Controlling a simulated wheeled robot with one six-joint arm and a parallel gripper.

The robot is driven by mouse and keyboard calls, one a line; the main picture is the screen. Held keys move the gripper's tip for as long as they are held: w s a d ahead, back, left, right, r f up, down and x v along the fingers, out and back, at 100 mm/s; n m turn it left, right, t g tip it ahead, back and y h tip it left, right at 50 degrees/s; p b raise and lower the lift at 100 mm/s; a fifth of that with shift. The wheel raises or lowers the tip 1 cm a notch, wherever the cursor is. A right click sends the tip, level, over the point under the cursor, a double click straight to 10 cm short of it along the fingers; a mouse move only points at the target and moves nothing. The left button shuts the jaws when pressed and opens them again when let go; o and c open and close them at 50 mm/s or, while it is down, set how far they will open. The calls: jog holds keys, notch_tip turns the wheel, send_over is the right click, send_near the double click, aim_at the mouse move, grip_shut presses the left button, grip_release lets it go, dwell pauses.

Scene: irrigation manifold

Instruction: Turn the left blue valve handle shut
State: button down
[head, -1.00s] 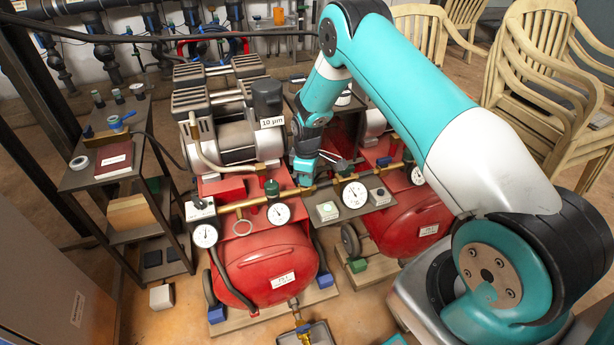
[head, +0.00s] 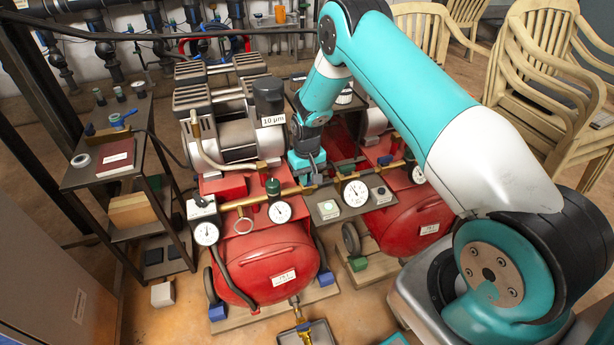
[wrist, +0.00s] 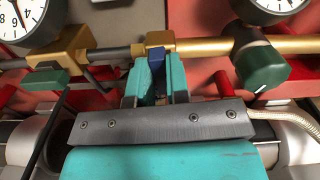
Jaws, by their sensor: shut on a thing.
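The blue valve handle (wrist: 156,58) shows in the wrist view at top centre, at the brass valve body (wrist: 160,39) on the pipe. It points from the pipe toward my gripper, crosswise to the pipe. My gripper (wrist: 158,75) has its teal fingers on either side of the handle and is shut on it. The fingers hide part of the handle. In the head view my gripper (head: 313,177) is at the brass pipe (head: 243,202), above and between the two red tanks. The handle is hard to make out there.
A green knob (wrist: 264,66) is on the pipe right of my gripper in the wrist view; a brass fitting (wrist: 68,50) is left. Pressure gauges (head: 279,212) line the pipe. Red tanks (head: 265,262) are below it. A shelf (head: 80,172) stands at the left.

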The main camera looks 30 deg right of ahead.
jog(key=shift+m, duration=0.5)
jog(key=c, duration=1.1)
grip_release()
jog(key=shift+r, duration=0.15)
notch_tip(320, 180, up, 17)
jog(key=p, duration=0.1)
jog(key=shift+r, duration=0.1)
